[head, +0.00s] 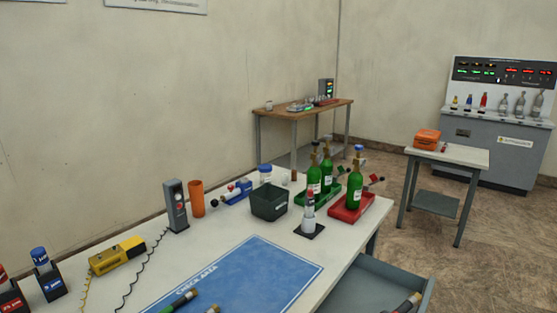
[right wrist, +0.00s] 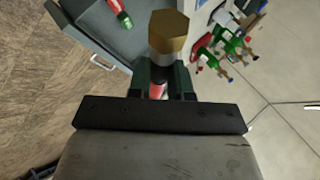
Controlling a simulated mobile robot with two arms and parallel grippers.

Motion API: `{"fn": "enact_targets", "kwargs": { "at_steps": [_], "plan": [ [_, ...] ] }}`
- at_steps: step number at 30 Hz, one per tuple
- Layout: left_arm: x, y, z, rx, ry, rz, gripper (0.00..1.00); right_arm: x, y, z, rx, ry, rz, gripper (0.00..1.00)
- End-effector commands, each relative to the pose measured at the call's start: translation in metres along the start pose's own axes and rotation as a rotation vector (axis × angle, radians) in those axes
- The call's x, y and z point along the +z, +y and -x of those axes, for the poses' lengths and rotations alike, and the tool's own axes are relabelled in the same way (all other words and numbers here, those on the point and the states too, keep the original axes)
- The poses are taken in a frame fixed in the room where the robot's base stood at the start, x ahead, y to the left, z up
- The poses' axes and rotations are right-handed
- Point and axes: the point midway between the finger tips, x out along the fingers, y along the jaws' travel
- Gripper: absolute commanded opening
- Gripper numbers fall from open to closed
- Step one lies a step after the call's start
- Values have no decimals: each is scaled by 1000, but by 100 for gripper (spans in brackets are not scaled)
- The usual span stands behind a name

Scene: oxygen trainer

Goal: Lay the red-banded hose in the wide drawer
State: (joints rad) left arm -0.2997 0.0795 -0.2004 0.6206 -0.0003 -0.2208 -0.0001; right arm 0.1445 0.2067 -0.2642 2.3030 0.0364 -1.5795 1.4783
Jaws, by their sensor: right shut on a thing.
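In the right wrist view my right gripper (right wrist: 161,84) is shut on a hose end with a brass hex fitting (right wrist: 168,32), a silver collar and a red band showing between the fingers. The rest of this hose is hidden. The open grey drawer (right wrist: 88,42) is at the upper left there, with a green, red-banded end (right wrist: 119,12) over its floor; I cannot tell if it is the same hose. In the head view the drawer (head: 372,284) is open at the table's right, and a brass-tipped end (head: 410,302) shows over it. My left gripper is not in view.
Green hose ends (head: 180,300) lie on the blue check-area mat (head: 250,272). Green bottles stand in a green tray and a red tray (head: 372,208) at the table's far end. A dark bin (head: 269,203) and a yellow device (head: 117,255) are also on the table.

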Motion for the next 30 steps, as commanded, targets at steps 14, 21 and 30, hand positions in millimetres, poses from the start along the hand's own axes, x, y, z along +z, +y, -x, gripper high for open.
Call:
{"fn": "enact_targets", "kwargs": {
  "at_steps": [14,21,30],
  "plan": [
    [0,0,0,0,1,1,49,-4,17,46,13,53,-43,0],
    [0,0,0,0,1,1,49,-4,17,46,15,49,-43,0],
    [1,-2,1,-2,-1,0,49,-4,21,40,17,41,-37,0]
  ]
}}
